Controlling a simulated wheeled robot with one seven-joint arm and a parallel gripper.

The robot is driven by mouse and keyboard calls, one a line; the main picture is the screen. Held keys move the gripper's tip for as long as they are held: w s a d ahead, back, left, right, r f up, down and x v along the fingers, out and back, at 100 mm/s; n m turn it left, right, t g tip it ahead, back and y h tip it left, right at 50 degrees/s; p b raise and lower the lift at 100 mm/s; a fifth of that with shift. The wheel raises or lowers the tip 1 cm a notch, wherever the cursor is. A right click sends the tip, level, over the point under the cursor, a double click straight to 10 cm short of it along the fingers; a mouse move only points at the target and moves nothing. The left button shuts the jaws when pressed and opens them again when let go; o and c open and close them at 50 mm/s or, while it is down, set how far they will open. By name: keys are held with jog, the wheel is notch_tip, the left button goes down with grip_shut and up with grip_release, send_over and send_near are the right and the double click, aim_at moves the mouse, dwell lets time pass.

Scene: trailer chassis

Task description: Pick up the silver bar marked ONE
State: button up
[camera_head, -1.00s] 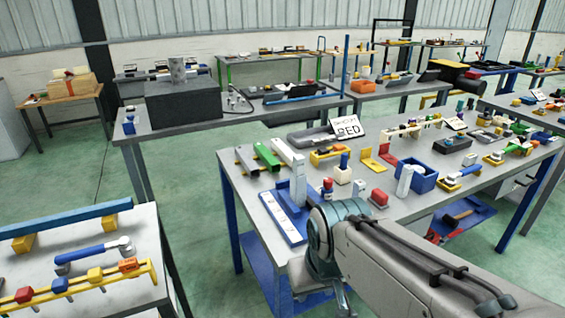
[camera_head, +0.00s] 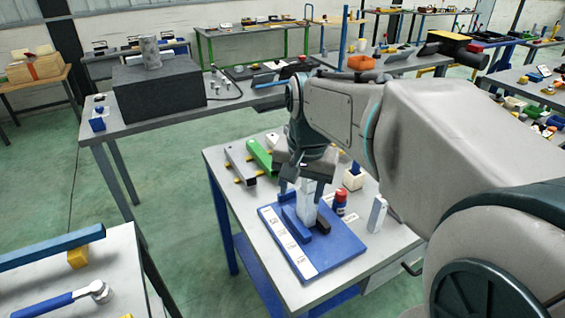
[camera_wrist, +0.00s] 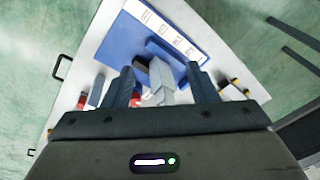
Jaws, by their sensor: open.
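A silver bar (camera_head: 307,205) stands upright at a blue fixture board (camera_head: 342,247) with a white marked strip; it also shows in the wrist view (camera_wrist: 161,82). No ONE marking is readable on it. My gripper (camera_head: 303,187) is open and points down just above and around the bar's upper end. In the wrist view the bar lies between the two fingers of my gripper (camera_wrist: 161,80), with gaps visible on both sides. A second light silver block (camera_head: 377,214) stands at the right of the board; I cannot read any marking on it.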

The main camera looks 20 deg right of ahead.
jog(key=w+d+r+m+g+p, duration=0.1)
jog(key=w+d+r+m, duration=0.1)
jog(key=w+d+m, duration=0.3)
jog(key=w+d+r+m+g, duration=0.1)
jog(key=w+d+r+m, duration=0.1)
jog(key=w+r+m, duration=0.3)
jog(key=n, duration=0.1)
send_over(308, 186)
jog(key=w+d, duration=0.1)
jog(key=f, duration=1)
jog(key=shift+w+f, duration=0.2)
jog(key=shift+w+f+p, duration=0.15)
jog(key=shift+f+p, duration=0.65)
jog(key=shift+f, duration=1.9)
jog(key=c, duration=1.1)
